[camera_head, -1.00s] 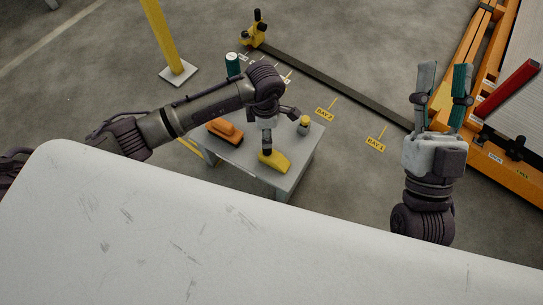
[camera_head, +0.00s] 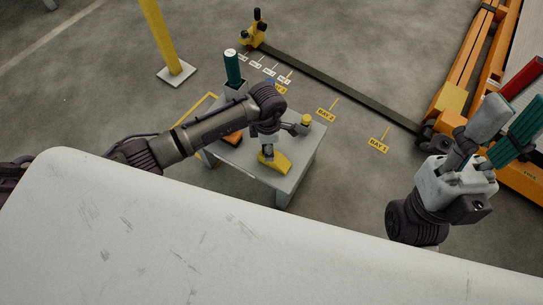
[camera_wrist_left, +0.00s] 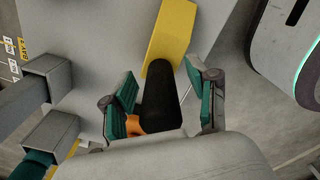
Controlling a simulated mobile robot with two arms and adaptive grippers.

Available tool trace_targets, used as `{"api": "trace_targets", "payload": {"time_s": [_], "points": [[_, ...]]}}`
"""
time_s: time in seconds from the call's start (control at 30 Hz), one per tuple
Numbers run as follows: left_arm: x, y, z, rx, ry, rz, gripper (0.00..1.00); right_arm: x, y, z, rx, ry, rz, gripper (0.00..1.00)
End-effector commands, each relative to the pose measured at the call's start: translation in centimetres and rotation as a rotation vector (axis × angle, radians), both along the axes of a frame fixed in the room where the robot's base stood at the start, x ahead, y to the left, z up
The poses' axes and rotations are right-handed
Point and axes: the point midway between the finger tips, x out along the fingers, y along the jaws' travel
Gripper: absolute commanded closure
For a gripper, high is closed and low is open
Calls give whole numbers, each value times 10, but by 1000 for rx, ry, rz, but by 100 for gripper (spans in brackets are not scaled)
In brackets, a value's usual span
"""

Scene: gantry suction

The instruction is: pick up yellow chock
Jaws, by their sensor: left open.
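The yellow chock (camera_head: 276,163) lies on a small grey table (camera_head: 285,185). In the left wrist view the yellow chock (camera_wrist_left: 172,32) shows with a thick black handle (camera_wrist_left: 160,95) at its near end. My left gripper (camera_head: 268,142) is over the chock. In the left wrist view its two teal-padded fingers (camera_wrist_left: 163,105) stand apart on either side of the black handle, with gaps visible. The handle's lower end is hidden by the gripper body. My right gripper (camera_head: 512,118) is open and empty at the right, away from the table.
An orange object (camera_head: 232,137) lies on the table, partly behind my left arm. A yellow-topped item (camera_head: 305,121) stands at its far right corner. A teal cylinder (camera_head: 232,68) rises at the back left. A yellow post (camera_head: 163,35) and orange frame (camera_head: 470,60) stand beyond.

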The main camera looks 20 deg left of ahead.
Motion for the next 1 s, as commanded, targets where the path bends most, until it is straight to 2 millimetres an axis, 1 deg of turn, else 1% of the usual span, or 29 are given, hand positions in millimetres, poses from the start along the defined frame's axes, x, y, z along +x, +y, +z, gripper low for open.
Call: {"api": "trace_targets", "payload": {"time_s": [0.07,0.27,0.3,0.37,0.4,0.63,0.9,1.0], "points": [[0,0,-4,0,-1,0,41,0,0,-2,0,-1,0,60],[1,0,-3,1,-2,0,41,0,0,-1,0,0,0,60],[1,0,-3,1,-2,0,44,0,0,-1,0,0,0,60],[1,0,-3,1,-2,0,54,0,0,-1,0,0,0,60],[1,0,-3,1,-2,0,61,0,0,-1,0,0,0,60],[1,0,-3,0,-2,0,100,0,0,-1,0,1,0,60],[1,0,-1,-1,-4,-1,100,0,0,-1,0,1,0,60],[2,0,3,-2,-4,-1,100,0,0,2,0,1,0,60]]}}
